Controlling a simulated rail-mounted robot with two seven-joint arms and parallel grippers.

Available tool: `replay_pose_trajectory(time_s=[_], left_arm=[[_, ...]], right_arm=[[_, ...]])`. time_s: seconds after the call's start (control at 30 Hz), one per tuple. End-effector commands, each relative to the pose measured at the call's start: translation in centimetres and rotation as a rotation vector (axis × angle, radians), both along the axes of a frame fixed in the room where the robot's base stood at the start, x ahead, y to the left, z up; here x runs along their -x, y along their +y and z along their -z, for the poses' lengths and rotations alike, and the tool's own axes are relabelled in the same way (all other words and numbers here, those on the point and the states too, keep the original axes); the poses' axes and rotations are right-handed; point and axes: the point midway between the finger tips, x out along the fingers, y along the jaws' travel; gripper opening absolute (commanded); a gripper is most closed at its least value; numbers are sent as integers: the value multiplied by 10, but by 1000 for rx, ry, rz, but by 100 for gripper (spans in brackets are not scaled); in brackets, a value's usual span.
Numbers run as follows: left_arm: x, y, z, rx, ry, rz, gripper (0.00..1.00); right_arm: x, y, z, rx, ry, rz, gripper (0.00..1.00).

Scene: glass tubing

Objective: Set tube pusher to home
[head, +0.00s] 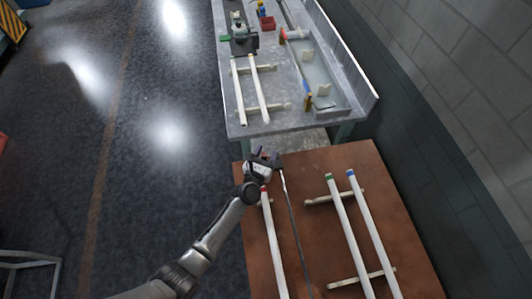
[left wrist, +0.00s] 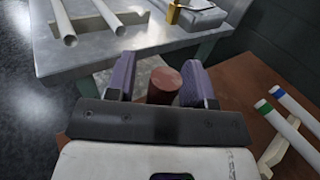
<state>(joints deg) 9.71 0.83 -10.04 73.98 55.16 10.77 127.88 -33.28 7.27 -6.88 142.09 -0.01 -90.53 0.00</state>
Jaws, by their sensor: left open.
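My left gripper (head: 268,158) is open above the far left part of the brown table, close to the grey bench. In the left wrist view its two purple fingers (left wrist: 163,88) stand apart, with a reddish-brown round piece (left wrist: 164,84) between them; I cannot tell whether they touch it. A thin dark rod (head: 293,222) runs along the brown table from near the gripper. A red-ended part (head: 284,34) sits at the far end of the trough on the grey bench. I cannot tell for sure which part is the tube pusher. My right gripper is not in view.
White tubes with red (head: 272,240), green (head: 345,230) and blue (head: 372,228) bands lie on the brown table (head: 322,170). Two white tubes (head: 239,90) lie on a rack on the grey bench (head: 285,122).

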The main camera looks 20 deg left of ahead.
Motion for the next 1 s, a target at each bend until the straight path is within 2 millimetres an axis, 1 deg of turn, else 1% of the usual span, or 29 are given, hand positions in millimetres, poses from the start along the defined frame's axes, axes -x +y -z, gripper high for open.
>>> replay_pose_trajectory(time_s=[0.23,0.27,0.73,0.77,1.0], left_arm=[[0,0,0,-1,0,0,48],[0,0,0,-1,0,0,47],[0,0,0,-1,0,0,2],[0,0,0,-1,0,0,0],[0,0,0,-1,0,0,0]], right_arm=[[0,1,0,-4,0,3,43],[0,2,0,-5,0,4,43],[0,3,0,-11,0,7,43],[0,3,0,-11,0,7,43],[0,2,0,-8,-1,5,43]])
